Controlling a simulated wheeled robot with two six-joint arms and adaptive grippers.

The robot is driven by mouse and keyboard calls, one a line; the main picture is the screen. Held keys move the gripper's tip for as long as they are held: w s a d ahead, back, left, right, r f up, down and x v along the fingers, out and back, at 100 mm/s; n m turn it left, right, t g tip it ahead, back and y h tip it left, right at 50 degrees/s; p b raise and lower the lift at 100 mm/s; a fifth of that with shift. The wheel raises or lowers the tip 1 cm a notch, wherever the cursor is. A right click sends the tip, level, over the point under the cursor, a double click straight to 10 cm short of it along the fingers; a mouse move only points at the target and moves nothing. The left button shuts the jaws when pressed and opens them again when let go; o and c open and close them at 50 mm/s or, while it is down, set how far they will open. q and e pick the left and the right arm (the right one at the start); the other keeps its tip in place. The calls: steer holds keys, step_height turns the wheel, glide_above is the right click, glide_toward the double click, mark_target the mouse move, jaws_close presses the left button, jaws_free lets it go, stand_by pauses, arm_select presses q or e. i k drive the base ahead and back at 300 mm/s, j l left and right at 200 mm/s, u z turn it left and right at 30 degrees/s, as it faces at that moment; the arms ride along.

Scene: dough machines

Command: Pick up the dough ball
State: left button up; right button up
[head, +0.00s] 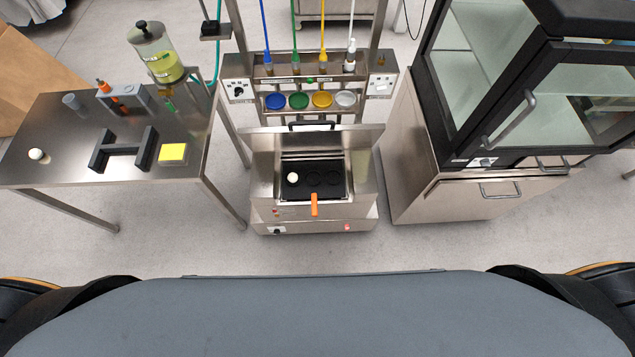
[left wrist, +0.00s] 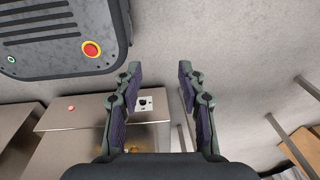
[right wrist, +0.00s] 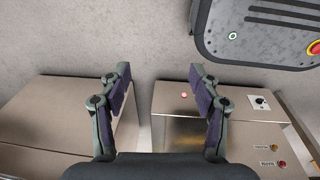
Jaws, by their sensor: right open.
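A small white dough ball (head: 36,155) sits at the left end of the steel table (head: 60,180) in the head view. A second small whitish round piece (head: 292,178) lies on the left of the black plate (head: 313,192) in the middle machine. I cannot tell whether it is dough too. My left gripper (left wrist: 160,70) is open and empty over bare floor in the left wrist view. My right gripper (right wrist: 160,72) is open and empty in the right wrist view. Neither gripper shows in the head view, and no dough ball shows in either wrist view.
The table also bears a black H-shaped stand (head: 122,150), a yellow block (head: 172,152), a grey device (head: 125,98) and a dispenser with yellowish liquid (head: 155,55). The machine has an orange handle (head: 314,205). A glass-doored oven (head: 520,90) stands right. Floor gaps separate them.

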mark_target(34, 153)
steer(key=u, duration=2)
